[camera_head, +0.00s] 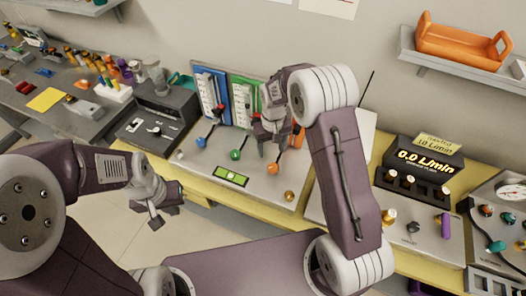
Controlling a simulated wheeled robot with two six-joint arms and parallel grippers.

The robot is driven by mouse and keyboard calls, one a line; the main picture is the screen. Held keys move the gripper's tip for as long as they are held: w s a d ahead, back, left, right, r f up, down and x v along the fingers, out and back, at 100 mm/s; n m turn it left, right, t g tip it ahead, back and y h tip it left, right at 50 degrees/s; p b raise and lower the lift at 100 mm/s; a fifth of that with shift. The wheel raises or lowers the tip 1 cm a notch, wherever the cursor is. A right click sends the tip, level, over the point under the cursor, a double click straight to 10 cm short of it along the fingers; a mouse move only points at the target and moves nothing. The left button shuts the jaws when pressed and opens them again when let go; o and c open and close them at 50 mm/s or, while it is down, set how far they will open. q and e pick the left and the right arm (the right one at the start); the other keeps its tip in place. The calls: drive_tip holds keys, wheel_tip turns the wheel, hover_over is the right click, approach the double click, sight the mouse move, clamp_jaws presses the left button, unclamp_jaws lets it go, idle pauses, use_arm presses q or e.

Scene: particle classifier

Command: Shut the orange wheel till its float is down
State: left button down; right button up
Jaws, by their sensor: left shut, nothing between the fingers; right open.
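The orange wheel (272,168) sits on the front of a light grey bench panel, joined to a thin rod that rises behind it. Its flow tube is on an orange board (298,136), mostly hidden by my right arm, so its float cannot be seen. My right gripper (274,142) is open and points down, just above and behind the orange wheel in the picture, with no clear contact. My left gripper (160,211) is shut and empty, in front of the bench to the left.
Blue (203,95) and green (246,88) tube boards rise behind. A black meter (424,165) reads 0.0 L/min at right.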

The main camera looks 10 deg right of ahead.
drive_tip(key=s+d, duration=0.1)
drive_tip(key=s, duration=0.1)
drive_tip(key=p, duration=0.1)
hover_over(273, 167)
wheel_tip(273, 167, down, 4)
drive_tip(key=shift+w+a+f, duration=0.15)
drive_tip(key=f, duration=0.4)
drive_tip(key=shift+d+f+p, duration=0.1)
drive_tip(key=shift+d+p, duration=0.2)
drive_tip(key=shift+p, duration=0.05)
use_arm(q)
drive_tip(key=r, duration=0.1)
drive_tip(key=s+d+r, duration=0.1)
drive_tip(key=shift+r, duration=0.4)
use_arm(e)
drive_tip(key=shift+a, duration=0.1)
clamp_jaws()
